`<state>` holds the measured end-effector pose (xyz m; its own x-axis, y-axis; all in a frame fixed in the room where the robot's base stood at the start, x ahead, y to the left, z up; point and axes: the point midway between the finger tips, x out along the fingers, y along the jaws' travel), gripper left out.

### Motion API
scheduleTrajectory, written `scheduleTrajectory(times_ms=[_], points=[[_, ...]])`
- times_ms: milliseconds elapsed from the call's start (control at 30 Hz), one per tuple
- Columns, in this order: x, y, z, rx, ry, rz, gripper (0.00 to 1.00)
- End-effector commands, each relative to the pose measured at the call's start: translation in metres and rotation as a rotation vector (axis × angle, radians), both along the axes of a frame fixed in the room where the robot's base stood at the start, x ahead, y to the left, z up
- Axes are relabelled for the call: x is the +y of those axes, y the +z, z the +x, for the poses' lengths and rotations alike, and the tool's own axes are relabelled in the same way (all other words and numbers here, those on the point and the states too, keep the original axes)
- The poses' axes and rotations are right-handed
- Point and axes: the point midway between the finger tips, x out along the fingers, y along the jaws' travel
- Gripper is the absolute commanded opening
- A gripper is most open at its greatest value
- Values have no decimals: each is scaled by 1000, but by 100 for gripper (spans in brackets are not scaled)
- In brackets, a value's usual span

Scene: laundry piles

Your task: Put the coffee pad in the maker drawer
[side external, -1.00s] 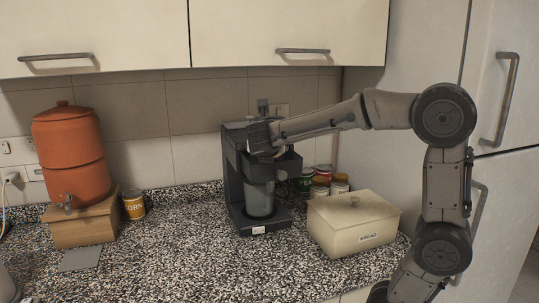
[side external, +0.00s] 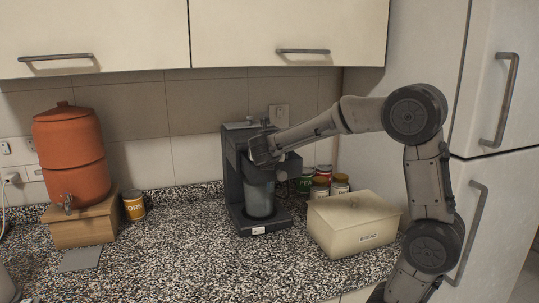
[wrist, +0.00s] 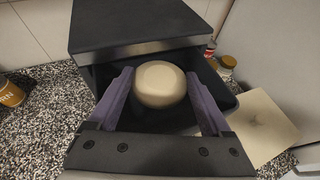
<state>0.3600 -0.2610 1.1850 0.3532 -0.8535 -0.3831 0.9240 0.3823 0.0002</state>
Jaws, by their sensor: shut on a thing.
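The coffee pad (wrist: 160,84) is a round, cream-coloured piece between the two purple-grey fingers of my gripper (wrist: 160,96) in the wrist view. My gripper is shut on it. The open maker drawer (wrist: 228,103), a dark tray, lies under and around the pad in that view; I cannot tell whether the pad touches its floor. The black coffee maker (side external: 233,178) stands on the counter in the side view. There my gripper (side external: 268,160) is at the front of its upper part and hides the pad and some of the drawer.
A cream bread box (side external: 352,222) stands right of the maker, with several jars and cans (side external: 322,186) behind it. A glass container (side external: 260,200) sits below the drawer. A clay water dispenser (side external: 70,155) and a corn can (side external: 133,204) are left. The counter's front left is mostly clear.

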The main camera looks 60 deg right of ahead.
Motion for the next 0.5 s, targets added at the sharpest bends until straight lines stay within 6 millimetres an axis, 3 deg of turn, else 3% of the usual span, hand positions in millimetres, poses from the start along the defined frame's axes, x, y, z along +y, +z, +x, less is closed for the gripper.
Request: scheduleTrajectory(times_ms=[333,367,433,500], points=[[0,-7,0,1,0,1,31],[0,-8,0,1,0,1,88],[0,-8,0,2,0,1,100],[0,-8,0,2,-1,1,100]])
